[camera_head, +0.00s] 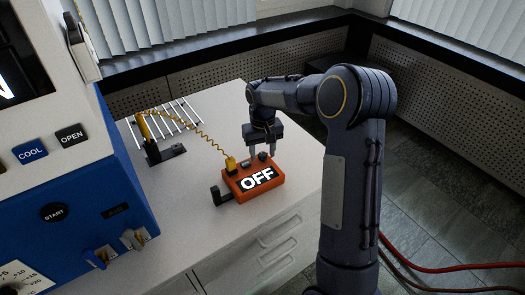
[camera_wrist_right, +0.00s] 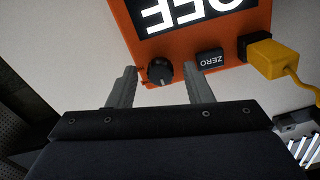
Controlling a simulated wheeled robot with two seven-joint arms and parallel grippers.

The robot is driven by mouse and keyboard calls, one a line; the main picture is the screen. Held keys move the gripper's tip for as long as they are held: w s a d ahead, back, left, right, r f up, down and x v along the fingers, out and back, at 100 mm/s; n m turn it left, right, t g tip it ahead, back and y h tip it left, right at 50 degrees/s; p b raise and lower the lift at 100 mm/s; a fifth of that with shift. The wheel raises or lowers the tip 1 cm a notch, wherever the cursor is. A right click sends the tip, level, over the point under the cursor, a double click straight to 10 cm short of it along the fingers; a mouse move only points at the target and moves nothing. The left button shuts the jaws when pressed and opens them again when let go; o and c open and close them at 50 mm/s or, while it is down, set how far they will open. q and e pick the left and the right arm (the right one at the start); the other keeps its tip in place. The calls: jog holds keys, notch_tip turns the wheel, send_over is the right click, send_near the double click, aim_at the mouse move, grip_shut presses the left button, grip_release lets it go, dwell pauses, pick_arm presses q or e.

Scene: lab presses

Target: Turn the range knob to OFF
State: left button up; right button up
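The orange meter (camera_head: 255,185) lies on the white bench top, and its display (camera_head: 257,180) reads OFF. Its black range knob (camera_wrist_right: 160,70) sits near the meter's edge, beside the ZERO button (camera_wrist_right: 210,60). A pale mark on the knob points toward my gripper in the wrist view. My right gripper (camera_head: 264,155) is over the meter's far edge. In the wrist view its two grey fingers (camera_wrist_right: 161,75) stand on either side of the knob with a gap at each side, so it is open. My left gripper is not in view.
A yellow plug (camera_wrist_right: 268,57) with a coiled cord sits in the meter beside ZERO. The cord leads to a yellow probe (camera_head: 143,126) near a wire rack (camera_head: 175,118). A blue and white machine (camera_head: 75,190) stands at left. Red hoses (camera_head: 450,268) lie at lower right.

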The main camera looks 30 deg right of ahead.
aim_at(263, 154)
jog(key=shift+r, duration=3.9)
jog(key=s+a+r+t+y+p, duration=0.1)
jog(key=s+a+r, duration=0.15)
jog(key=s, duration=0.45)
jog(key=s+a+r+t+y, duration=0.1)
jog(key=s+a+r+t, duration=0.15)
jog(key=s, duration=0.45)
jog(key=s+a+r+t+y+p, duration=0.1)
jog(key=s+a+r, duration=0.15)
jog(key=s, duration=0.45)
jog(key=s+a+f+t, duration=0.1)
jog(key=s+a+f, duration=0.1)
jog(key=s, duration=0.6)
jog(key=shift+a+f+n+y+p, duration=0.3)
jog(key=shift+a+n+y, duration=0.1)
jog(key=shift+a, duration=0.5)
